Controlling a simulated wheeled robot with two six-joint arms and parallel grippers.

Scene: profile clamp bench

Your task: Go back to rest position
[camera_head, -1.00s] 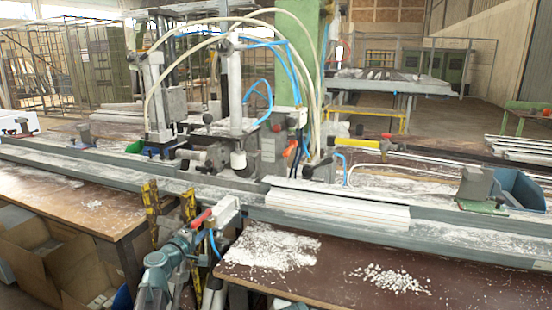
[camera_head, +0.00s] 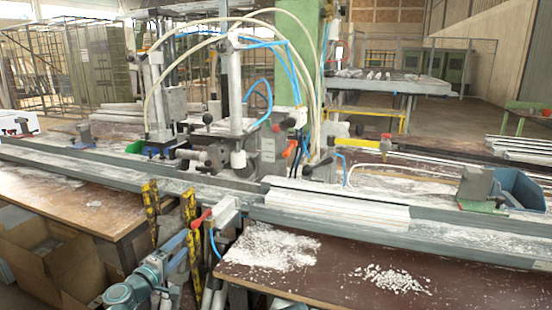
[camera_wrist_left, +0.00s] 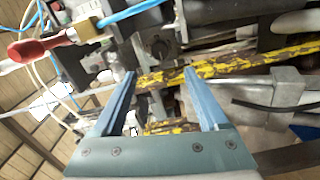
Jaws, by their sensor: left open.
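My left gripper (camera_head: 180,240) is low in the head view, in front of the bench rail near the yellow-and-black posts. In the left wrist view its two blue-grey fingers (camera_wrist_left: 160,76) stand apart with nothing between them. A worn yellow bar (camera_wrist_left: 235,66) crosses beyond the fingertips. The red-handled clamp lever (camera_head: 202,217) sits just right of the gripper in the head view, apart from it. A red handle also shows in the left wrist view (camera_wrist_left: 38,48) at the upper left. My right gripper shows in neither view.
White profiles (camera_head: 335,208) lie on the long grey rail (camera_head: 480,245). The clamp machine (camera_head: 235,140) with hoses stands behind it. Yellow-and-black posts (camera_head: 150,212) rise close to my arm. A brown table (camera_head: 335,275) holds white debris at right. Cardboard boxes (camera_head: 50,270) lie lower left.

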